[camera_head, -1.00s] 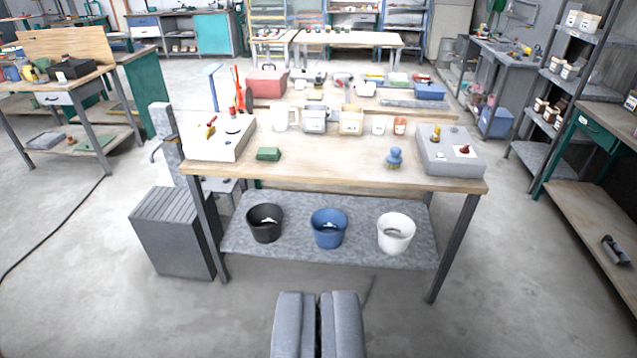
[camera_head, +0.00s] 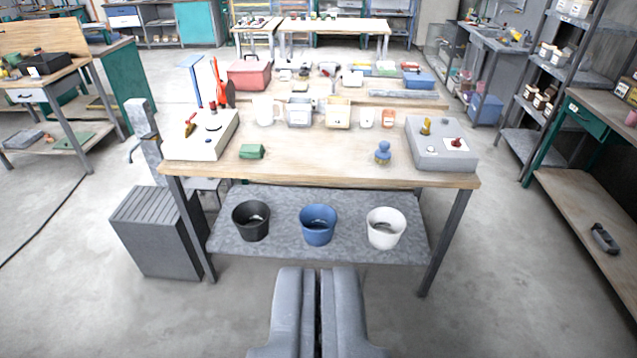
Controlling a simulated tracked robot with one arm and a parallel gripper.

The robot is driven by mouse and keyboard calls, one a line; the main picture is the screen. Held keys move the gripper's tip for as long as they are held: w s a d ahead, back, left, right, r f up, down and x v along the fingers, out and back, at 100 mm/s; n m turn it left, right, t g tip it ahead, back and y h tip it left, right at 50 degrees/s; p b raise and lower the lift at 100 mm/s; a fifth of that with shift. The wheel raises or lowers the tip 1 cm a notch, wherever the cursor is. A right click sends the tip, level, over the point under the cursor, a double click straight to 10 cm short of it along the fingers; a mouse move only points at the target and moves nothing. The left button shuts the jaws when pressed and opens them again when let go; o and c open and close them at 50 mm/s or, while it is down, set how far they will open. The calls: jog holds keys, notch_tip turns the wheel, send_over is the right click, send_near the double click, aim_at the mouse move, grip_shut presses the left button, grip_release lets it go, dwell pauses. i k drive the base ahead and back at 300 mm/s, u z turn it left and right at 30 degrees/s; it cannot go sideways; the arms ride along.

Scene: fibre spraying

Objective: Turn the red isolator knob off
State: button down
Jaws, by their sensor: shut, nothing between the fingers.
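A red knob (camera_head: 457,142) sits on a small white plate on top of a grey box (camera_head: 432,158) at the right end of the workbench (camera_head: 300,170). A yellow knob (camera_head: 426,126) stands on the same box, to its left. A white box (camera_head: 212,146) at the bench's left end carries a red-and-yellow lever (camera_head: 190,127) and a dark knob with red (camera_head: 212,110). How far the red knob is turned is too small to tell. My gripper (camera_head: 318,270) is shut and empty, low in front of the bench, well away from both boxes.
A green block (camera_head: 252,151) and a blue knobbed stamp (camera_head: 383,153) lie near the bench's front edge. Jugs and cups line its back. Black (camera_head: 251,222), blue (camera_head: 318,226) and white buckets (camera_head: 385,229) stand on the lower shelf. A dark grey cabinet (camera_head: 158,232) stands left. The floor in front is clear.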

aim_at(456, 142)
jog(key=z, duration=0.7)
jog(key=i, duration=1.05)
jog(key=z, duration=0.75)
jog(key=i, duration=1.65)
jog(key=u, duration=0.75)
jog(key=i, duration=0.75)
jog(key=u, duration=0.5)
jog(key=k, duration=0.85)
jog(key=u, duration=0.35)
jog(key=i, duration=0.2)
jog(key=z, duration=0.2)
